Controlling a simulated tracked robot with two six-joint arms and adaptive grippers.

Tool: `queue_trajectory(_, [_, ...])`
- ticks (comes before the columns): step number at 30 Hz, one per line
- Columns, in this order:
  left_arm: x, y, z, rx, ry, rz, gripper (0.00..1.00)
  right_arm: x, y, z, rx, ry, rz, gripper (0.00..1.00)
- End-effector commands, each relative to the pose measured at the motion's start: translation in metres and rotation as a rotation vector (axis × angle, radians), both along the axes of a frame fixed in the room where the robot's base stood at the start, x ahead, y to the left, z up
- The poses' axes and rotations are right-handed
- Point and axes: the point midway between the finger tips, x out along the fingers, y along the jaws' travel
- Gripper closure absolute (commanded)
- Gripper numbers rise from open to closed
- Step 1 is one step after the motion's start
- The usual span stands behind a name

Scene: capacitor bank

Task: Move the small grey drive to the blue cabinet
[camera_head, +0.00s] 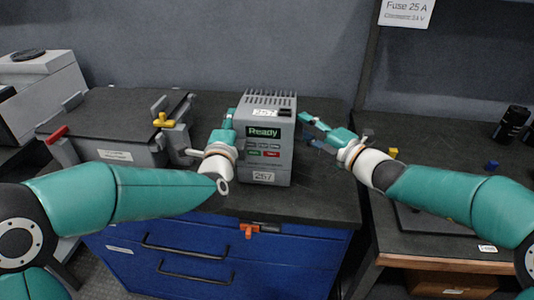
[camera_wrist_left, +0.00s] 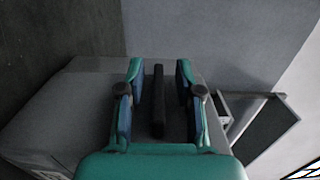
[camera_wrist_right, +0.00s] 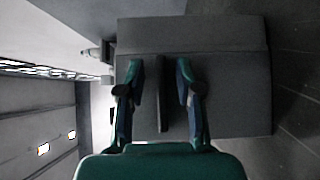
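The small grey drive (camera_head: 266,190) stands upright on the black top of the blue cabinet (camera_head: 215,255). Its front shows a green "Ready" display and the number 257. My left gripper (camera_head: 229,120) is at the drive's left side, partly hidden by it. In the left wrist view my left gripper (camera_wrist_left: 158,85) is open, with a dark bar (camera_wrist_left: 158,115) on the drive's side between its fingers. My right gripper (camera_head: 308,125) is just right of the drive. In the right wrist view my right gripper (camera_wrist_right: 160,80) is open around a similar dark bar (camera_wrist_right: 163,95), with gaps visible.
A grey case (camera_head: 115,152) with a dark lid, a red lever and a yellow valve handle stands left of the drive. A dark bench (camera_head: 465,165) with small blue and yellow parts and black cylinders is at right.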

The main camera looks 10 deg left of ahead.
Motion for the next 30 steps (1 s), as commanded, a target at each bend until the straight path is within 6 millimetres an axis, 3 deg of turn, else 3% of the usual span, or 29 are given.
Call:
queue_trajectory(11, [-0.009,0.0,0.001,0.0,0.0,-0.001,0.65,0.0,0.0,0.0,-0.001,0.001,0.001,0.65])
queue_trajectory(24, [-0.088,-0.001,0.0,0.0,0.0,-0.002,0.65,0.0,0.0,0.0,-0.001,0.001,0.001,0.65])
queue_trajectory(30, [-0.113,-0.001,-0.001,0.0,0.0,-0.001,0.65,0.0,0.0,0.0,-0.001,0.001,0.001,0.65])
